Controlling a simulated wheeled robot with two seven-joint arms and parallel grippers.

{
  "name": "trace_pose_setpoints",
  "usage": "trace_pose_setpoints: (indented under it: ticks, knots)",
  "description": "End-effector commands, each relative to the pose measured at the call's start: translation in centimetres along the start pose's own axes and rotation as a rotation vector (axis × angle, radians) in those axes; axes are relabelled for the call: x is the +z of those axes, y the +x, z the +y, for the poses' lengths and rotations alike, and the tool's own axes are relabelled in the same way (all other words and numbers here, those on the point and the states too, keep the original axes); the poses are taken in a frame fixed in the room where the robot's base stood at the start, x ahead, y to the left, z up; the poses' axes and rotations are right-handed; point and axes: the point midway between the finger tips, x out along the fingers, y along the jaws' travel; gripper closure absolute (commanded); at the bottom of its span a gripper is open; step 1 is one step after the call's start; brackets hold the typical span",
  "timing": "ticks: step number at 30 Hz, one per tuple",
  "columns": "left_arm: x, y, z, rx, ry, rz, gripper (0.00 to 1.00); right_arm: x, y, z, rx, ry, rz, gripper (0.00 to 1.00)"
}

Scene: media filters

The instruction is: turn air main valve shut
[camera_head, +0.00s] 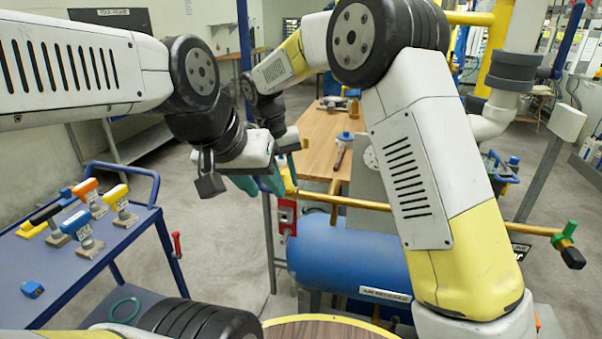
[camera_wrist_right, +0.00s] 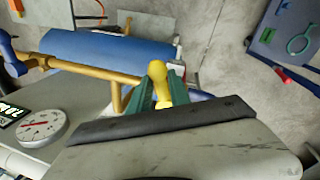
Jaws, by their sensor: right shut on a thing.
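The yellow valve handle (camera_wrist_right: 158,72) stands between the green fingers of my right gripper (camera_wrist_right: 161,93) in the right wrist view. The gripper is shut on it. In the head view the handle (camera_head: 289,180) shows only as a small yellow part, mostly hidden beside the green fingers. My left gripper (camera_head: 258,183) hangs just left of it, its green fingers apart and empty. A yellow air pipe (camera_head: 345,200) runs to the right of the handle, above the blue air receiver tank (camera_head: 345,255); the pipe also shows in the wrist view (camera_wrist_right: 85,70).
A round gauge (camera_wrist_right: 42,125) is on a grey panel near the pipe. A green-handled valve (camera_head: 568,240) is at the pipe's right end. A blue cart (camera_head: 60,270) with several coloured-handled tools stands at left. A wooden bench (camera_head: 315,150) is behind. Grey floor lies between cart and tank.

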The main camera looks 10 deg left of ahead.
Motion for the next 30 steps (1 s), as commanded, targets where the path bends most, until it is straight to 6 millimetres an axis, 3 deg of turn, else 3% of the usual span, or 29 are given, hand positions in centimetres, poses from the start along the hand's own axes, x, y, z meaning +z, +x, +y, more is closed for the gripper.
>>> trace_pose_setpoints:
  ticks: [8, 9, 12, 23, 30]
  knots:
    - [0.0, 0.0, 0.0, 0.0, 0.0, 0.0, 0.64, -0.1, -0.2, 0.0, -0.002, 0.0, 0.005, 1.0]
    - [0.0, 0.0, 0.0, 0.0, 0.0, 0.0, 0.64, -0.1, -0.2, 0.0, -0.002, 0.0, 0.004, 0.71]
    - [0.0, 0.0, 0.0, 0.0, 0.0, 0.0, 0.64, -0.1, -0.1, 0.0, -0.001, 0.0, 0.004, 0.56]
    - [0.0, 0.0, 0.0, 0.0, 0.0, 0.0, 0.64, -0.1, -0.6, 0.0, -0.001, -0.001, 0.003, 0.56]
    - [0.0, 0.0, 0.0, 0.0, 0.0, 0.0, 0.64, -0.1, -4.4, -0.1, -0.003, -0.001, 0.007, 0.56]
